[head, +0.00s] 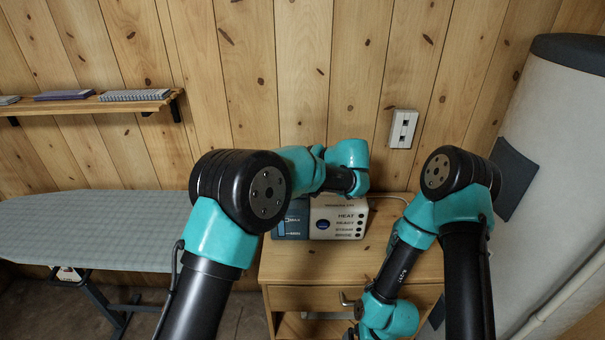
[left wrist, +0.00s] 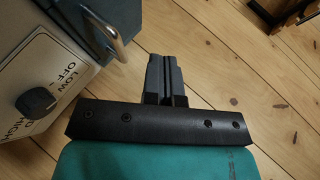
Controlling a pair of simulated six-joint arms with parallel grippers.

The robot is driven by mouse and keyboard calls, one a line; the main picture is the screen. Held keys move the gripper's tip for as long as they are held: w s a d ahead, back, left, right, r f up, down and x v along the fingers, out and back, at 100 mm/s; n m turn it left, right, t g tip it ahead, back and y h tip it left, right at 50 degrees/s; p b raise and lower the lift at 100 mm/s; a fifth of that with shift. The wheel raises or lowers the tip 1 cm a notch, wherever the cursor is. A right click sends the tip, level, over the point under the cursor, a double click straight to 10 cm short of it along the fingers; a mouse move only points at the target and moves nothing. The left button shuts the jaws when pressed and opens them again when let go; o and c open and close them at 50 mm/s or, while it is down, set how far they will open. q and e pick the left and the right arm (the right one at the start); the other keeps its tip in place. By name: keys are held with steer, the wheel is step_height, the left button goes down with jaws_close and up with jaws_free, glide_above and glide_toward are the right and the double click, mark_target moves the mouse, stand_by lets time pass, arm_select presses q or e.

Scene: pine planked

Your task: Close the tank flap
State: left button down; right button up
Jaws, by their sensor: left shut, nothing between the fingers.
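The steam appliance (head: 337,219) stands on the wooden cabinet, with a beige front panel marked HEAT and READY and a blue-grey section (head: 293,219) at its left. My left arm covers its upper part in the head view, so the tank flap's position is unclear there. In the left wrist view, a dark grey block with a metal loop handle (left wrist: 106,34) is at upper left, beside a dial (left wrist: 36,102); I cannot tell whether this block is the flap. My left gripper (left wrist: 167,62) is shut and empty, right of the handle and apart from it.
The cabinet (head: 290,265) has a drawer with a handle. An ironing board (head: 90,230) stands at left, below a wall shelf (head: 85,107). A large pale cylinder (head: 555,120) stands at right. A wall socket (head: 403,128) is behind the cabinet.

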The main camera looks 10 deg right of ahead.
arm_select(q)
steer(key=f+v, duration=0.1)
steer(key=v, duration=0.7)
steer(key=shift+s+d+r, duration=0.25)
steer(key=shift+s+d, duration=0.05)
steer(key=shift+d, duration=0.3)
